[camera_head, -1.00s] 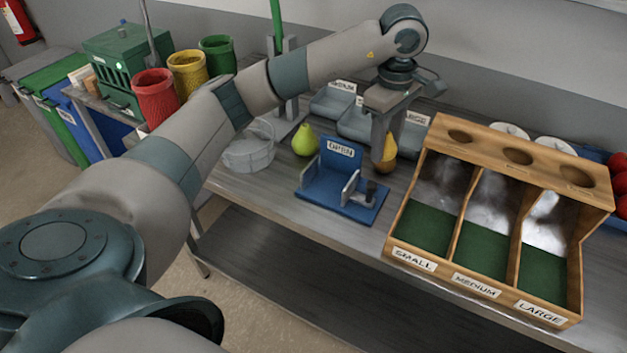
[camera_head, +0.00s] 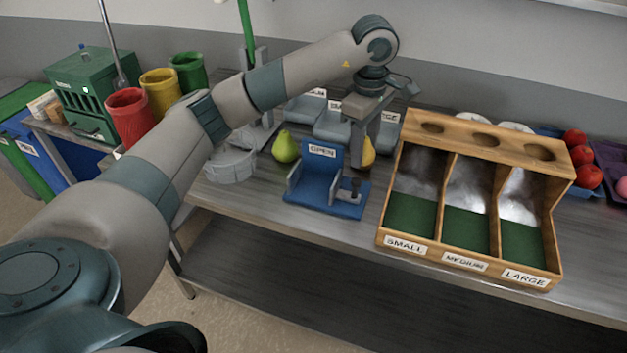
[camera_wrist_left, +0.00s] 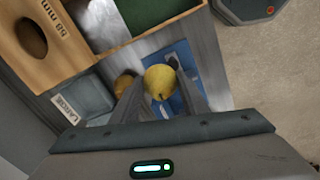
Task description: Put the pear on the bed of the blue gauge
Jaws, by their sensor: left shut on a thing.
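A yellow pear (camera_wrist_left: 160,82) is held between the fingers of my left gripper (camera_wrist_left: 158,90), which is shut on it. In the head view the gripper (camera_head: 364,152) hangs just behind and right of the upright OPEN panel of the blue gauge (camera_head: 320,160), with part of the yellow pear (camera_head: 369,153) showing. The gauge bed is empty; in the wrist view the blue gauge (camera_wrist_left: 184,56) lies below and beside the pear. A green pear (camera_head: 286,147) stands left of the gauge. My right gripper is not in view.
A wooden sorting box (camera_head: 402,239) with SMALL, MEDIUM and LARGE bays stands close on the right. Grey trays (camera_head: 303,108) are behind the gauge, and a clear round container (camera_head: 230,168) is to the left. A brownish round thing (camera_wrist_left: 124,84) lies near the pear in the wrist view.

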